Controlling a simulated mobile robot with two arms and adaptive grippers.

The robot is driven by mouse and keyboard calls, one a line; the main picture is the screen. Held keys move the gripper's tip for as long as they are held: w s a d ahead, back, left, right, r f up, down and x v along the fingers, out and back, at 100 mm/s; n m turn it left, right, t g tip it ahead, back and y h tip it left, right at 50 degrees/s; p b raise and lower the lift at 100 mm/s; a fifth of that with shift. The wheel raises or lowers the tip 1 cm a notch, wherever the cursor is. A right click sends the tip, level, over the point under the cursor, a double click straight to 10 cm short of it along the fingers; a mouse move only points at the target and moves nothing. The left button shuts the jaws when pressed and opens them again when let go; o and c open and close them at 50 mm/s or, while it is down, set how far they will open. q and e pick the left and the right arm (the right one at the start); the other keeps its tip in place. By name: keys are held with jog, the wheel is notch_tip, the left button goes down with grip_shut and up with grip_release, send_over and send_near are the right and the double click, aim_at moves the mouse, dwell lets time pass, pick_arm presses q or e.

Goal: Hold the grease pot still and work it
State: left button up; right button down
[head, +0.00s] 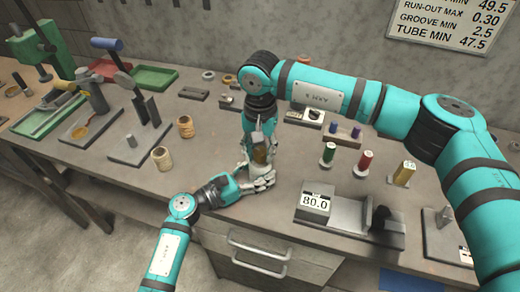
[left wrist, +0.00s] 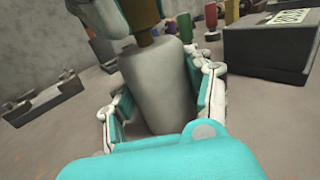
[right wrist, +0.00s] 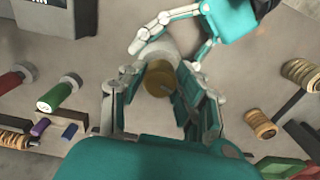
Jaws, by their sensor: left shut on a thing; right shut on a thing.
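The grease pot has a pale grey body (left wrist: 158,85) and a brass-coloured top (right wrist: 158,78). It stands upright near the front edge of the bench, mostly hidden by my grippers in the head view. My left gripper (head: 264,179) comes in low from the left and is shut around the pale body, one finger on each side in the left wrist view. My right gripper (head: 262,148) points down from above and is shut on the brass top. In the right wrist view its fingers lie on both sides of the top.
A grey gauge block reading 80.0 (head: 316,201) stands to the right. Green, red and yellow spools (head: 365,163) stand behind it. Twine spools (head: 162,158) and a lever tool stand on the left. The bench between the twine spools and the pot is clear.

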jog(key=m, duration=1.3)
jog(key=shift+m, duration=0.4)
jog(key=m, duration=1.3)
jog(key=shift+w+m, duration=0.1)
jog(key=shift+m, duration=0.2)
jog(key=m, duration=0.4)
jog(key=shift+m, duration=0.3)
jog(key=m, duration=0.3)
jog(key=shift+m, duration=0.3)
jog(key=m, duration=0.7)
jog(key=shift+d, duration=0.1)
jog(key=m, duration=0.4)
jog(key=shift+m, duration=0.4)
jog(key=m, duration=0.4)
jog(key=shift+m, duration=0.8)
jog(key=shift+a+r+m, duration=0.15)
jog(key=shift+a+m, duration=0.35)
jog(key=shift+m, duration=0.2)
